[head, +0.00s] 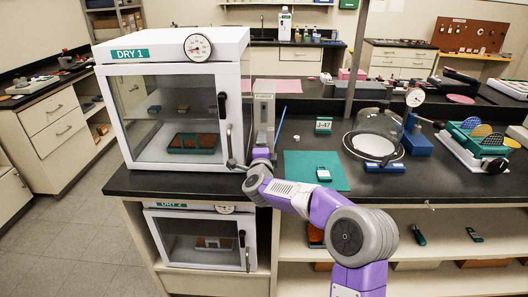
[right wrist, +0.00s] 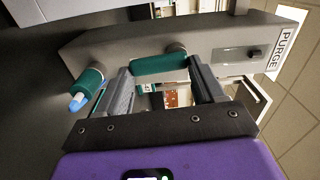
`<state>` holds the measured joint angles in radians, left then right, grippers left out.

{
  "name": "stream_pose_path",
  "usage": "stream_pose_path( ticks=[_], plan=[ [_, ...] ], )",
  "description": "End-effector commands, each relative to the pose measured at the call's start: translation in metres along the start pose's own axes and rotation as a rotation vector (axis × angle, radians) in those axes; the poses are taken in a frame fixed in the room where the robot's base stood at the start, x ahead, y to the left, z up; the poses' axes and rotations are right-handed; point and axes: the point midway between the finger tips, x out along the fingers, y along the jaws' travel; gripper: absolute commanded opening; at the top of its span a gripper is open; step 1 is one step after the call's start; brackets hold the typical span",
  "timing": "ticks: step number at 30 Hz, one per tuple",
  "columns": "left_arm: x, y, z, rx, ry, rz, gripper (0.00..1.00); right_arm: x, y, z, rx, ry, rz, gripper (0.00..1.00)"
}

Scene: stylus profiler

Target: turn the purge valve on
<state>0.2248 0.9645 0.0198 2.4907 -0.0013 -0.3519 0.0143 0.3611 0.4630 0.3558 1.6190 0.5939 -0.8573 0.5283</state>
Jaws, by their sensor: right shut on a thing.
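The grey purge box, labelled PURGE, stands on the bench just right of the DRY 1 cabinet in the head view (head: 264,118). It fills the upper part of the right wrist view (right wrist: 225,52). A teal valve handle (right wrist: 160,64) sticks out from the box on a round metal stem. My right gripper (right wrist: 159,72) has one finger at each end of this handle and is shut on it. In the head view, my purple right arm reaches up to the box and hides the handle. My left gripper is not in view.
A second teal fitting with a blue tip (right wrist: 88,90) sits left of the fingers. The DRY 1 cabinet (head: 130,110) stands close on the left, its door shut. A teal mat (head: 300,165) lies right of the box. A glass bell jar (head: 378,133) stands farther right.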

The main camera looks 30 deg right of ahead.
Motion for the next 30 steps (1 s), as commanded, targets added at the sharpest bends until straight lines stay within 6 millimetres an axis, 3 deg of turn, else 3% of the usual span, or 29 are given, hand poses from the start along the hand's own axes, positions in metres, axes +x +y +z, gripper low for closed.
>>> stream_pose_path(
  ticks=[21,22,27,30],
  plan=[
    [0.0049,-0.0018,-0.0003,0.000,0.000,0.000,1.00,0.0001,-0.0001,0.0018,0.082,0.000,0.000,0.38],
    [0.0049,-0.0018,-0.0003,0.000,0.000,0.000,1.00,0.0001,-0.0001,0.0018,0.082,0.000,0.000,0.69],
    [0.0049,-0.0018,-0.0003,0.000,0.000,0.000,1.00,0.0000,0.0000,0.0018,0.080,0.000,0.000,0.94],
    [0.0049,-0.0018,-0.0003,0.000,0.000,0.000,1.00,0.0000,0.0002,0.0018,0.079,0.000,0.000,0.94]
  ],
)
